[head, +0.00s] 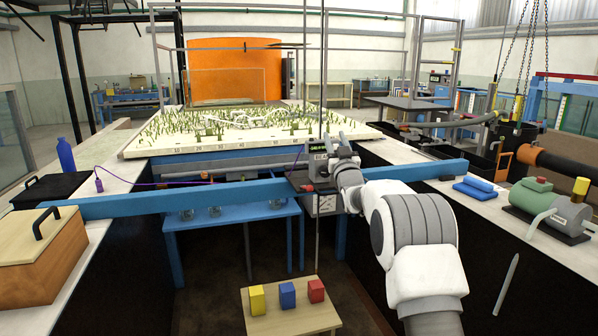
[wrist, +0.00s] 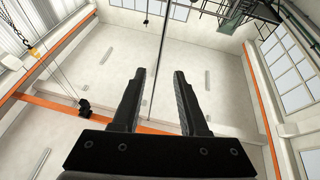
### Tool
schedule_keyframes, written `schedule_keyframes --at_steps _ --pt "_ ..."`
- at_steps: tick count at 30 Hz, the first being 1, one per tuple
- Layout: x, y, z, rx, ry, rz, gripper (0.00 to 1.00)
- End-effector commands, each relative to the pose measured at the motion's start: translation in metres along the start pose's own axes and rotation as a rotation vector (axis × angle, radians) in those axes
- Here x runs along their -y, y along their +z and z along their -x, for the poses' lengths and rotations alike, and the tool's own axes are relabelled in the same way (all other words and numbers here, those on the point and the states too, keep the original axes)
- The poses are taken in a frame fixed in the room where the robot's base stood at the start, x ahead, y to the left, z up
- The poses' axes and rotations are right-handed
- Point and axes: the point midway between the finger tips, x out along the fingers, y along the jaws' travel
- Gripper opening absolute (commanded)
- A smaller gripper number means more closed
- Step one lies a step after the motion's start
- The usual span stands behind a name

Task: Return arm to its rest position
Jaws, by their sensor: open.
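My arm reaches forward from the lower right of the head view, over the blue beam (head: 120,203). Its end is beside a small instrument box (head: 320,163) on a thin upright rod. I cannot tell whether the arm touches the box. In the wrist view my gripper (wrist: 160,73) has its two black fingers apart, with nothing between them. The view past them is the pale wall, windows and overhead structure, so the gripper points upward. A thin rod (wrist: 161,45) shows beyond the fingertips. In the head view the fingers are hard to make out.
Yellow (head: 257,300), blue (head: 287,294) and red (head: 317,291) blocks stand on a small wooden table (head: 290,322) below. A wooden box (head: 38,262) is at left. A green-and-grey pump (head: 548,208) and blue cloth (head: 475,188) lie on the right counter. A planted bed (head: 240,135) lies behind.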

Motion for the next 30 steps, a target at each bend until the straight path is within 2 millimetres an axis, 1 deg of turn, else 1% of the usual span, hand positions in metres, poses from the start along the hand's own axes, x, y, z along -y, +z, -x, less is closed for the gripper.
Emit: schedule_keyframes --at_steps 1,5,8,11,14,17,18,20,21,23,29,30 --pt "-0.003 -0.021 0.001 0.044 0.012 0.001 0.43" --pt "-0.009 -0.051 0.013 0.174 0.038 0.0 0.43" --pt "-0.013 -0.072 0.03 0.276 0.056 -0.001 0.43" --pt "-0.015 -0.093 0.053 0.376 0.073 -0.005 0.43" --pt "-0.016 -0.111 0.082 0.476 0.087 -0.01 0.43" --pt "-0.015 -0.128 0.115 0.578 0.099 -0.014 0.43" --pt "-0.015 -0.134 0.13 0.619 0.103 -0.017 0.43" --pt "-0.013 -0.143 0.154 0.68 0.109 -0.021 0.43" --pt "-0.012 -0.148 0.171 0.72 0.112 -0.024 0.43" --pt "-0.011 -0.156 0.197 0.782 0.116 -0.028 0.43" --pt "-0.001 -0.176 0.293 0.984 0.125 -0.046 0.43" --pt "0.001 -0.179 0.314 1.025 0.125 -0.05 0.43"
